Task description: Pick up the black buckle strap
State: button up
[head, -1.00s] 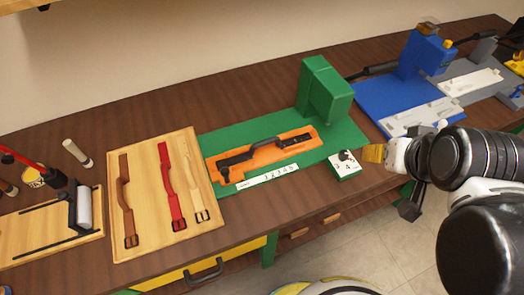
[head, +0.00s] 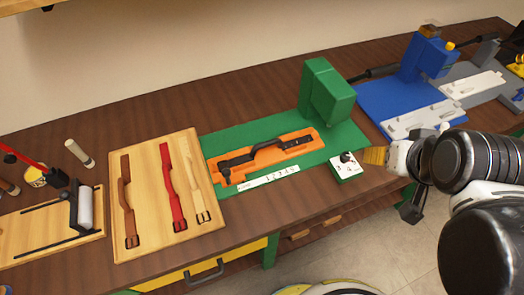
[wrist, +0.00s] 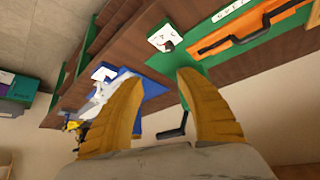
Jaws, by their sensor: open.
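The black buckle strap (head: 262,154) lies in an orange holder (head: 303,150) on the green base of a press. It has a raised handle loop in its middle. In the wrist view the strap (wrist: 240,40) shows at the upper right, partly cut off by the picture edge. My gripper (head: 374,155) is to the right of the strap, beside the small green and white box, and apart from both. In the wrist view its two yellow fingers (wrist: 162,100) are spread with nothing between them.
A wooden board (head: 150,217) with brown, red and cream straps lies left of the green press (head: 326,95). A small green and white box (head: 346,168) stands near the table's front edge. A blue press (head: 420,60) stands at the right.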

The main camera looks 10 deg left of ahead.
jog(key=shift+c, duration=0.2)
jog(key=n+g+y+p, duration=0.15)
jog(key=n+g, duration=0.35)
jog(key=n, duration=1.9)
send_over(268, 142)
jog(key=s+d, duration=0.1)
jog(key=s+d+x, duration=0.1)
jog(key=x, duration=0.8)
jog(key=b+x, duration=0.1)
jog(key=x, duration=0.2)
jog(key=shift+s, duration=0.25)
jog(key=b+x, duration=0.1)
jog(key=x, duration=0.1)
jog(key=b+x, duration=0.2)
jog(key=x, duration=0.1)
jog(key=shift+s+f, duration=0.25)
jog(key=shift+f, duration=0.15)
jog(key=shift+r, duration=0.15)
grip_shut()
